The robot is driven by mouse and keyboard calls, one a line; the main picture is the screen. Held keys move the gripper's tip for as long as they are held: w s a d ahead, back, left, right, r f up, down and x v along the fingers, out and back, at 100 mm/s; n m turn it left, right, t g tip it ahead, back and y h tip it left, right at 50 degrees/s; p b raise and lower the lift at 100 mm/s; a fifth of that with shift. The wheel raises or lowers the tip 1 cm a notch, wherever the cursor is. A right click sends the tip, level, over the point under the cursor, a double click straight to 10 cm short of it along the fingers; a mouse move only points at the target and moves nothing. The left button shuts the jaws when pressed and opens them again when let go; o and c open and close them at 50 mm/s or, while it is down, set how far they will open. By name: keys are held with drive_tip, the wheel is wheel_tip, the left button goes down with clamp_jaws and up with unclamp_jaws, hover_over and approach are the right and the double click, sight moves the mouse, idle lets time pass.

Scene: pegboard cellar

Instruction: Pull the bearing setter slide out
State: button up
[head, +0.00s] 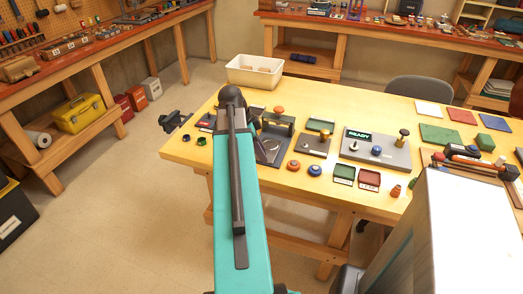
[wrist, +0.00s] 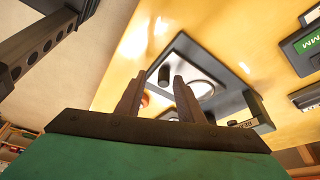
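The bearing setter (head: 272,148) stands on the wooden table, partly hidden behind my arm in the head view. It has a dark base, a round ring on its plate and an orange knob (head: 279,110) on a bridge. In the wrist view the setter (wrist: 259,110) shows a dark frame, a pale round plate and a partly readable label starting "BE". A black upright post (wrist: 164,75) rises from it. My gripper (wrist: 158,88) is open above the setter, its two brown fingers apart. A bit of orange shows between them. I cannot tell which part is the slide.
A grey device with a "READY" display (head: 373,134) and a small plate with a brown knob (head: 315,140) stand to the right. Red and blue buttons (head: 314,170) and small trays (head: 344,174) lie near the front edge. A white bin (head: 255,72) stands at the back left.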

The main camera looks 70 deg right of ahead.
drive_tip(key=shift+d, duration=0.15)
drive_tip(key=shift+r, duration=0.15)
drive_tip(key=shift+v, duration=0.9)
drive_tip(key=b+v, duration=0.2)
drive_tip(key=v, duration=0.9)
drive_tip(key=shift+w+r, duration=0.2)
drive_tip(key=shift+r, duration=0.05)
